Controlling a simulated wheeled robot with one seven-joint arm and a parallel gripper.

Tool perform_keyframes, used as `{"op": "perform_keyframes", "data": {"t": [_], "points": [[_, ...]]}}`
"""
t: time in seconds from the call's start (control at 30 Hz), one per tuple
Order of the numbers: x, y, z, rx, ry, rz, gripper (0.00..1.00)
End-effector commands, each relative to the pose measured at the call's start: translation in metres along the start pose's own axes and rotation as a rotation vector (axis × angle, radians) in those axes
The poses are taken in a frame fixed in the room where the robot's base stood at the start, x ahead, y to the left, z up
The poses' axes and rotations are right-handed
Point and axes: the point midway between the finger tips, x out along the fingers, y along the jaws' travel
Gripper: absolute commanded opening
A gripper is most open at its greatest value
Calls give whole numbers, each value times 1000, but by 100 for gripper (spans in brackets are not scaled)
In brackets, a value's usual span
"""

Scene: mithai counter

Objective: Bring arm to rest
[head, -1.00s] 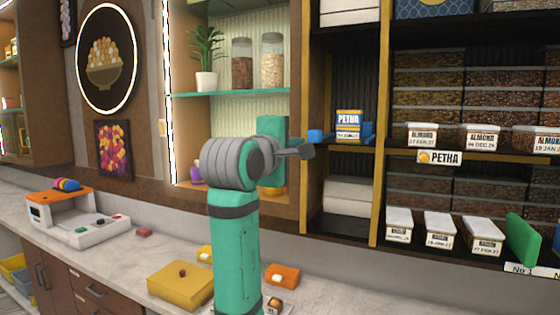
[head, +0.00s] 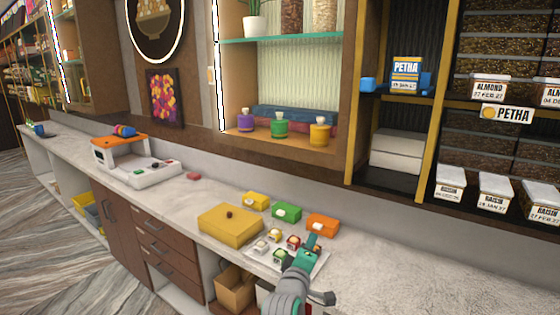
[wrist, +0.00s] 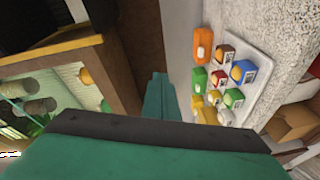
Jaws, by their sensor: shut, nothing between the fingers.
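My gripper (wrist: 157,88) is shut and empty in the wrist view, its teal fingers pressed together. It points across a gap between the shelf cabinet and the counter, touching nothing that I can see. In the head view my grey and teal arm is low at the bottom middle, in front of the counter. It covers part of a tray (head: 322,263) of small coloured boxes.
The counter (head: 390,250) is clear right of the tray. A yellow box (head: 229,226) and small yellow, green and orange boxes (head: 322,224) stand near the tray. A white and orange machine (head: 140,170) stands further left. Stocked shelves (head: 440,110) rise behind.

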Motion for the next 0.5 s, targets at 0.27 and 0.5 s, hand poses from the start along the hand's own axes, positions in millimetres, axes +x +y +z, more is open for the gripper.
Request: {"op": "perform_keyframes", "data": {"t": [0.27,0.5], "points": [[-54,-108,32,128,59,-63,0],[-115,-180,59,259,102,-118,0]]}}
